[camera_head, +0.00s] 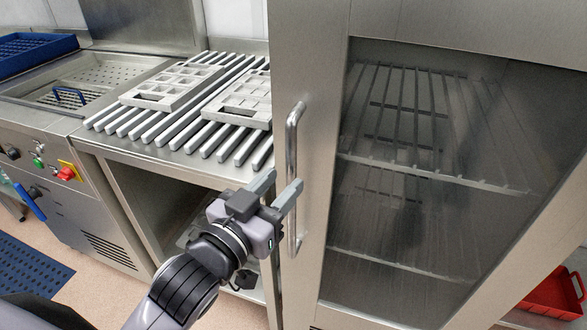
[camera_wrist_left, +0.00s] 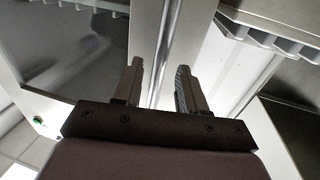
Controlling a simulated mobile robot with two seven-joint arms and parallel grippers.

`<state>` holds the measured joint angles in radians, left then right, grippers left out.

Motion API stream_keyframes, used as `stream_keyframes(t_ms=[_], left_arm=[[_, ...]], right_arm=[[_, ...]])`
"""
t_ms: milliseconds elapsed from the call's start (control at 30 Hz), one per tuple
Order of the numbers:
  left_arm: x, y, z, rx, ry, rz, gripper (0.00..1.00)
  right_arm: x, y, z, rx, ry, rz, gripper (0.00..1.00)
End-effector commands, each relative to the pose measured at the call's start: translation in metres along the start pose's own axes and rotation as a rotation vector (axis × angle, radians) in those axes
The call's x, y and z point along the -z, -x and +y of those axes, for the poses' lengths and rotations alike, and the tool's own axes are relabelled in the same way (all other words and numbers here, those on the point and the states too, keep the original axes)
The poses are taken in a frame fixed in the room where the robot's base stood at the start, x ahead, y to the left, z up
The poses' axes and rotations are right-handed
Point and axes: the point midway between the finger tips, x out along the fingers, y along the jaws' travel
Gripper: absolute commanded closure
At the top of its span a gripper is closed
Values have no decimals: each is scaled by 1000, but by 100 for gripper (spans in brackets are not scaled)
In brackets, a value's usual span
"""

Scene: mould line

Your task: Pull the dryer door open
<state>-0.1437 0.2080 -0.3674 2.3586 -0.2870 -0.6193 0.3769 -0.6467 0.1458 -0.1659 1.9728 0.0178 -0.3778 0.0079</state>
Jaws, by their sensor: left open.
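The dryer door (camera_head: 312,130) is a steel frame with a large glass pane, and it looks shut. Its vertical bar handle (camera_head: 291,150) is on the left side of the door. My left gripper (camera_head: 279,190) is open at the lower half of the handle, with its fingertips close to the bar. In the left wrist view the handle (camera_wrist_left: 164,55) runs up between the two open fingers (camera_wrist_left: 158,88). I cannot tell whether either finger touches it. My right gripper is in neither view.
Left of the dryer, a slatted steel table (camera_head: 160,135) carries two light grey moulds (camera_head: 172,85). Farther left is a steel basin unit (camera_head: 80,80) with a blue crate (camera_head: 38,50). A red crate (camera_head: 553,296) is at the lower right.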

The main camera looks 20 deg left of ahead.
Motion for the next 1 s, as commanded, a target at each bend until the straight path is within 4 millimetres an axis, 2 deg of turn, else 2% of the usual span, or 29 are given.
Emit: stream_keyframes(t_ms=[100, 300, 700, 733, 833, 1000], left_arm=[[1, -16, 0, 0, 0, 1, 59], [0, -35, 0, 0, 0, 0, 59], [0, -41, 0, -1, 0, -1, 59], [0, -41, 0, -1, 0, -1, 65], [0, -41, 0, 0, 0, -1, 98], [0, -41, 0, -1, 0, -1, 100]], right_arm=[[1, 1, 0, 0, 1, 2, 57], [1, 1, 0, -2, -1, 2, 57], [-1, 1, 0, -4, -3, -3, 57], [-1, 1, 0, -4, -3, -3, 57], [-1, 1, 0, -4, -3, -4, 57], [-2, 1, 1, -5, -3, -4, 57]])
